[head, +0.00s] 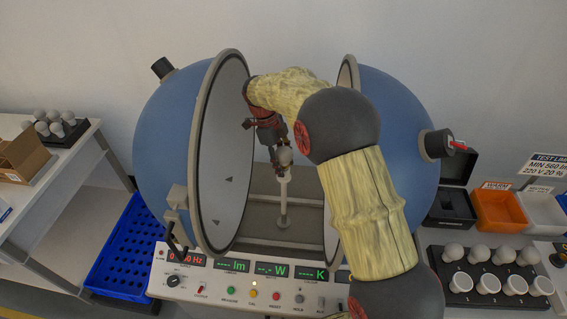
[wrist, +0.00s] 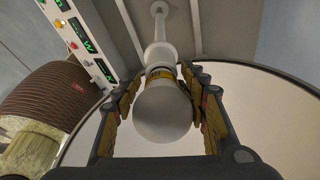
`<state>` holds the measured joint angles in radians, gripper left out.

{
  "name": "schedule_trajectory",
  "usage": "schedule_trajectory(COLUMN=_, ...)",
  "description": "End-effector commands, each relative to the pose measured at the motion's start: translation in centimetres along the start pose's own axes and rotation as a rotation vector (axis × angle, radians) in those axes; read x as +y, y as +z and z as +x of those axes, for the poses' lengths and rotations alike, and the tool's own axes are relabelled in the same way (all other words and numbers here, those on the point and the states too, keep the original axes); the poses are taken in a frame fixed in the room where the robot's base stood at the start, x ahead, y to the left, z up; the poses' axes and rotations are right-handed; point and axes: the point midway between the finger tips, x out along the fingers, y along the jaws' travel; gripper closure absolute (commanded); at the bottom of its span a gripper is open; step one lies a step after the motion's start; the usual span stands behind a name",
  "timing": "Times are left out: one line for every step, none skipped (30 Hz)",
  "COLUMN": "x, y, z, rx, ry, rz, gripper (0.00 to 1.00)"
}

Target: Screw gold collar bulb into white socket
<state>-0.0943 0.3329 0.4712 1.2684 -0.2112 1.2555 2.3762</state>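The bulb (wrist: 162,110) has a round white globe and a gold collar (wrist: 160,72), seen in the wrist view. In the head view the bulb (head: 284,156) sits at the top of a white post inside the open blue sphere. The white socket (wrist: 158,52) tops the post, right behind the collar, and the bulb lines up with it. Whether the threads are engaged is hidden. My gripper (wrist: 163,83) has one finger on each side of the collar. The fingers look close against it, and the globe faces the wrist camera.
The sphere's two halves (head: 172,130) stand open around my arm, their rims close by. A control panel (head: 250,274) with green displays runs along the front. A black tray of bulbs (head: 461,299) is at right, with an orange bin (head: 498,210) behind. A blue crate (head: 122,250) stands at left.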

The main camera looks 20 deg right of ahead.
Motion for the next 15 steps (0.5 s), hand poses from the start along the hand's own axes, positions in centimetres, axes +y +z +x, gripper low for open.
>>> schedule_trajectory(x=0.03, y=0.01, z=0.07, rx=0.001, ry=0.001, rz=-0.001, gripper=0.54)
schedule_trajectory(x=0.02, y=0.0, z=0.07, rx=0.001, ry=0.001, rz=-0.001, gripper=0.52)
schedule_trajectory(x=0.01, y=-0.02, z=0.07, rx=0.001, ry=0.0, rz=-0.001, gripper=0.5)
schedule_trajectory(x=0.0, y=-0.03, z=0.07, rx=0.001, ry=0.0, rz=-0.001, gripper=0.48)
schedule_trajectory(x=-0.01, y=-0.04, z=0.07, rx=0.001, ry=0.0, rz=-0.001, gripper=0.46)
schedule_trajectory(x=-0.02, y=-0.05, z=0.07, rx=0.001, ry=0.0, rz=-0.001, gripper=0.45)
schedule_trajectory(x=-0.03, y=-0.06, z=0.06, rx=0.001, ry=0.0, rz=-0.001, gripper=0.45)
schedule_trajectory(x=-0.04, y=-0.07, z=0.06, rx=0.001, ry=0.0, rz=-0.001, gripper=0.45)
schedule_trajectory(x=-0.04, y=-0.08, z=0.06, rx=0.002, ry=0.0, rz=-0.001, gripper=0.45)
schedule_trajectory(x=-0.05, y=-0.09, z=0.05, rx=0.002, ry=-0.001, rz=-0.001, gripper=0.45)
schedule_trajectory(x=-0.05, y=-0.09, z=0.05, rx=0.002, ry=-0.001, rz=-0.001, gripper=0.45)
schedule_trajectory(x=-0.06, y=-0.1, z=0.05, rx=0.002, ry=-0.001, rz=-0.001, gripper=0.45)
schedule_trajectory(x=-0.06, y=-0.1, z=0.04, rx=0.002, ry=-0.001, rz=-0.003, gripper=0.45)
schedule_trajectory(x=-0.05, y=-0.11, z=0.04, rx=0.002, ry=-0.003, rz=-0.008, gripper=0.45)
schedule_trajectory(x=-0.04, y=-0.12, z=0.03, rx=0.002, ry=-0.009, rz=-0.026, gripper=0.45)
